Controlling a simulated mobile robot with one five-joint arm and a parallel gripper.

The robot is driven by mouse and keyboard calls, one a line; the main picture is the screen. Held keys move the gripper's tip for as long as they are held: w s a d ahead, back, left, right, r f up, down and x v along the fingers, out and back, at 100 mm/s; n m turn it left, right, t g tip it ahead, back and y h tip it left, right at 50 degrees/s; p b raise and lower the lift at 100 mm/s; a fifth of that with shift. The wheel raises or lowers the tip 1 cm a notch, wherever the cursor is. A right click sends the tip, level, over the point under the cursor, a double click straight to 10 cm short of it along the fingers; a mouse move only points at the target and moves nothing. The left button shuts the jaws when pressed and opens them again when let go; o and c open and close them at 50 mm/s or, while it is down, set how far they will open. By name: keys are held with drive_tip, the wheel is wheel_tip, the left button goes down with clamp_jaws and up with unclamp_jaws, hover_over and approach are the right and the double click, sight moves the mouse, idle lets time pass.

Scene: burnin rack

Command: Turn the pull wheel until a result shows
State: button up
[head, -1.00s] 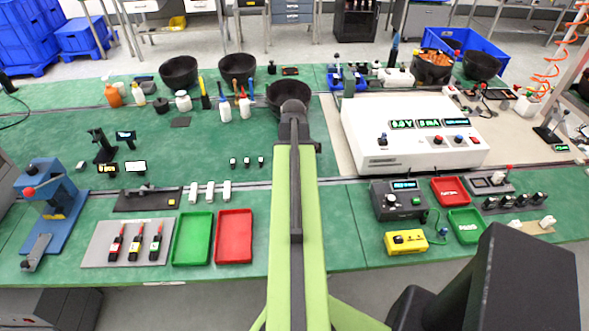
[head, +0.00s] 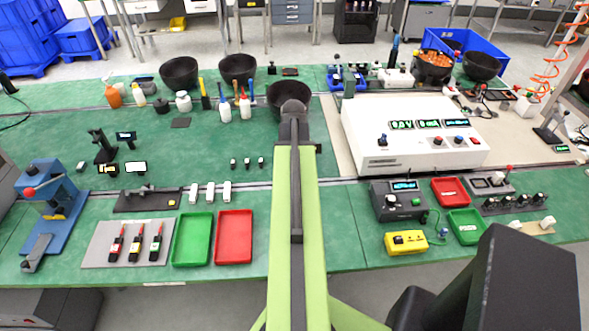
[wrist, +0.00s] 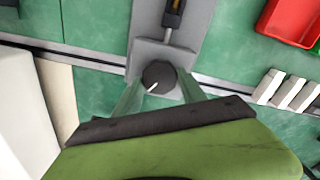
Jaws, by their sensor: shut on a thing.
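The pull wheel (wrist: 160,72) is a dark round knob with a white pointer line, at the middle of the wrist view. It sits on the end of a grey fixture (wrist: 145,50). A metal rod (wrist: 168,37) runs from beside the wheel to a dark holder with a yellow-orange part (wrist: 173,12). My gripper (wrist: 159,84) is shut on the wheel, with one pale, see-through finger on each side of it. In the head view my arm hides the wheel, the fixture and the gripper tips. No result readout for the fixture shows in either view.
A white power unit (head: 410,150) with lit displays stands right of my arm. Red (head: 234,238) and green (head: 192,240) trays lie to the left. White clips (wrist: 285,90) lie beside the fixture. A black bowl (head: 275,98) stands behind my arm.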

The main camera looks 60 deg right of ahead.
drive_tip(key=m, duration=0.6)
drive_tip(key=shift+f, duration=0.1)
drive_tip(key=m, duration=0.6)
drive_tip(key=shift+a+m, duration=0.1)
drive_tip(key=shift+m, duration=0.2)
idle(0.3)
drive_tip(key=o, duration=1.4)
drive_tip(key=shift+c, duration=0.2)
